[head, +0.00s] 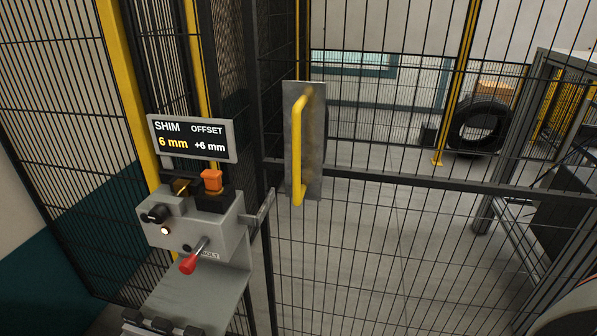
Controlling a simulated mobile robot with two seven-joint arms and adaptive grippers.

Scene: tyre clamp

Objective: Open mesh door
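The mesh door (400,184) is a black wire panel with a dark horizontal rail, filling the middle and right of the head view. A yellow handle (298,150) stands upright on a grey metal plate (316,140) near the door's left edge. The door looks closed against the dark post at its left. Neither of my grippers is in view, and nothing touches the handle.
A grey control box (190,228) with a red-tipped lever (188,264) and an orange block (211,179) stands left of the handle. Its display (193,138) reads SHIM 6 mm, OFFSET +6 mm. Behind the mesh are a tyre (478,127) and open floor.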

